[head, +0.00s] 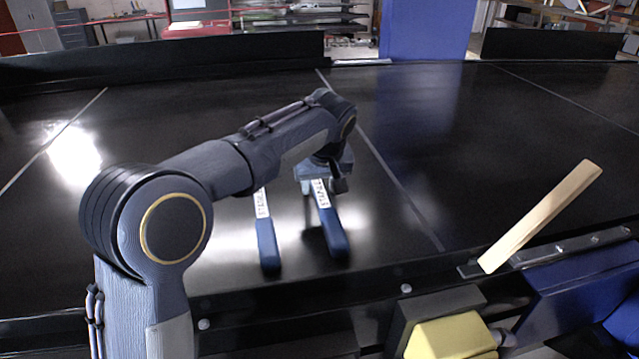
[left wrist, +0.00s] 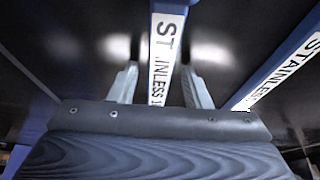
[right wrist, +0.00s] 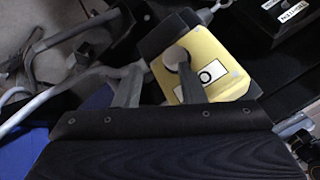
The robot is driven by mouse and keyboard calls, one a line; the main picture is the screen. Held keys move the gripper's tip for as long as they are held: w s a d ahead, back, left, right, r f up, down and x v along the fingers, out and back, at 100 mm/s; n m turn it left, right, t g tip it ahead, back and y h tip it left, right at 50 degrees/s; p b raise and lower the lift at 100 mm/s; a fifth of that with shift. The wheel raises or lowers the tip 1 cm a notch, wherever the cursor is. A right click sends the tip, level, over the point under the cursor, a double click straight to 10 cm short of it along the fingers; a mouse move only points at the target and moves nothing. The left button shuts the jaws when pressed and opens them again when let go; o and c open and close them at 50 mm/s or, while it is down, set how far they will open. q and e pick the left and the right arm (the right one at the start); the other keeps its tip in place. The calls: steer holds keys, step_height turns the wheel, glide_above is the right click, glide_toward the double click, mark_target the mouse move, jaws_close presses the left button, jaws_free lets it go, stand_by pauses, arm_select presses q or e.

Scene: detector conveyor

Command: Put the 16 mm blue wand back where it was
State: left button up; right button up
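Two blue-handled wands with white labels lie on the black conveyor in the head view: one at the left (head: 268,245) and one at the right (head: 332,235). My left gripper (head: 322,172) is low over the label end of the right-hand wand. In the left wrist view that wand (left wrist: 168,45) runs between the open fingers (left wrist: 160,88), with a visible gap on its left side. Its label reads "STAINLESS 1", the rest hidden. The other wand (left wrist: 285,65) lies to the right there, labelled "STAINLESS". I cannot read either size. My right gripper (right wrist: 160,85) is open and empty, off the head view.
A yellow box (head: 450,338) with a grey round button, also in the right wrist view (right wrist: 218,85), sits at the front edge. A pale wooden bar (head: 540,215) slants up at the right. The conveyor belt (head: 440,120) is clear behind. A dark wall (head: 170,70) borders the back.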

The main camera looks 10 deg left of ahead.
arm_select(q)
steer(key=shift+r, duration=0.25)
steer(key=p+v, duration=0.3)
steer(key=v, duration=0.3)
steer(key=shift+r, duration=0.15)
steer(key=v, duration=0.5)
steer(key=shift+s+r, duration=0.2)
steer(key=shift+r, duration=0.05)
